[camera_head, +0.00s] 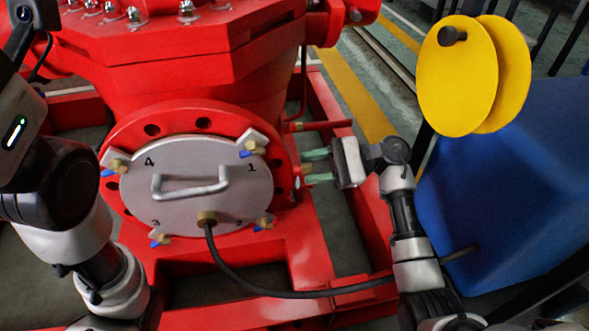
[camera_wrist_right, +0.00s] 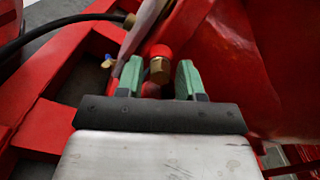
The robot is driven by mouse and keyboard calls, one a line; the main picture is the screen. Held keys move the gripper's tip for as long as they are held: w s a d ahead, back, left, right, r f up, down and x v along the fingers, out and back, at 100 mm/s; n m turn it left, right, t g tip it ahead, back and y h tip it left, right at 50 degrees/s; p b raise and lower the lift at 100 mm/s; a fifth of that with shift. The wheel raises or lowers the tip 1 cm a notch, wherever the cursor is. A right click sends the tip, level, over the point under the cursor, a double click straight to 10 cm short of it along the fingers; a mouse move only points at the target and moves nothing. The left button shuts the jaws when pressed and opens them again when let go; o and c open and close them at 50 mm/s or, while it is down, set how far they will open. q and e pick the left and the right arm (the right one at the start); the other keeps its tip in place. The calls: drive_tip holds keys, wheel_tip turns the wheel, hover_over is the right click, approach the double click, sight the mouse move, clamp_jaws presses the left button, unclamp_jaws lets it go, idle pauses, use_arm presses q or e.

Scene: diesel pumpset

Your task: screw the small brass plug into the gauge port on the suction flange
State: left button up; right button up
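The red suction flange (camera_head: 203,123) carries a grey round cover (camera_head: 205,205) with a handle and numbers 1 to 4. My right gripper (camera_head: 318,166) is at the flange's right side, its green fingers pointing left towards the rim. In the right wrist view its fingertips (camera_wrist_right: 159,80) stand apart, with gaps on both sides of a brass fitting (camera_wrist_right: 159,70) with a red round end (camera_wrist_right: 160,51). I cannot tell whether this fitting is the plug or the port, or how far it is seated. My left arm shows at the left; its gripper is out of view.
Clamps with brass knobs (camera_head: 251,146) hold the cover. A black hose (camera_head: 285,291) runs from the cover below my right arm. A red pipe stub (camera_head: 322,125) is just above my right gripper. A blue box (camera_head: 520,190) and yellow discs (camera_head: 458,80) stand at right.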

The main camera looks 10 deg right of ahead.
idle(0.4)
drive_tip(key=shift+b, duration=0.5)
clamp_jaws()
